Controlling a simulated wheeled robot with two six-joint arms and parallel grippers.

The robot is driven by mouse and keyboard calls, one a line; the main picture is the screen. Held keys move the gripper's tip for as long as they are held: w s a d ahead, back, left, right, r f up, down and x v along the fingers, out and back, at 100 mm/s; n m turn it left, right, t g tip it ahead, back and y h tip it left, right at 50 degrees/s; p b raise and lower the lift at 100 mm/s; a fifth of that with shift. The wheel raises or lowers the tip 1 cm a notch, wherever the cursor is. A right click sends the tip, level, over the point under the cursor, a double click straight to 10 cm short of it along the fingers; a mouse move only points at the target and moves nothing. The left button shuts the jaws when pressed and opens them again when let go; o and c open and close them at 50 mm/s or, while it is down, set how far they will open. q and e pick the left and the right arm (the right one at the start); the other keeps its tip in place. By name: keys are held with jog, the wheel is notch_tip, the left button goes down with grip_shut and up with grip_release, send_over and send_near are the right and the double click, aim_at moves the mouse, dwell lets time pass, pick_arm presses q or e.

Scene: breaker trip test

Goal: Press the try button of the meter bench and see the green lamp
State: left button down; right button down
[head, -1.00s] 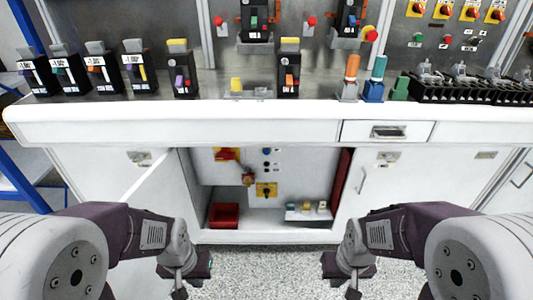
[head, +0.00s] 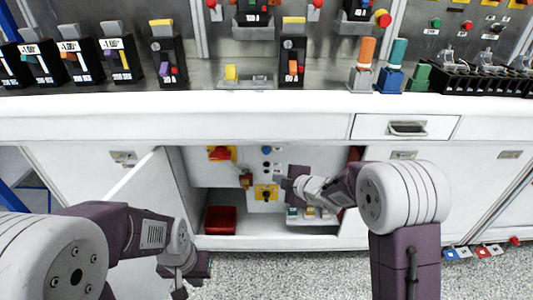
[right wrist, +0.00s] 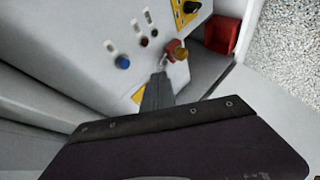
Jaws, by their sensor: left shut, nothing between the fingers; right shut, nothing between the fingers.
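The meter bench (head: 230,127) has an open cupboard with a pale control panel (head: 215,174) inside. A blue button (head: 266,150) sits on the panel, with small dark round fittings below it. The blue button also shows in the right wrist view (right wrist: 123,62), beside a dark red one (right wrist: 143,42). I cannot read which is the try button, and no lit green lamp shows there. My right gripper (head: 284,181) is shut and empty, in front of the panel's right side. Its narrow tip (right wrist: 157,92) points at the panel; contact cannot be told. My left gripper (head: 180,290) is shut and low, outside the cupboard.
The panel carries a red-yellow switch (head: 221,153), a red padlock-like piece (head: 246,180) and a yellow rotary switch (head: 265,192). A red bin (head: 220,221) stands on the cupboard floor. The open white door (head: 145,200) is at left. Breakers line the worktop.

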aim_at(266, 151)
pick_arm(q)
jog(key=shift+w+f, duration=0.3)
jog(key=shift+w, duration=0.1)
pick_arm(e)
jog(key=a+n+y, duration=0.1)
jog(key=w+a+n, duration=0.1)
jog(key=a, duration=0.1)
jog(key=shift+a+r+n+y, duration=0.1)
jog(key=shift+r+n+y, duration=0.05)
jog(key=shift+n+y, duration=0.25)
pick_arm(q)
jog(key=shift+r, duration=0.1)
pick_arm(e)
jog(key=shift+w, duration=0.2)
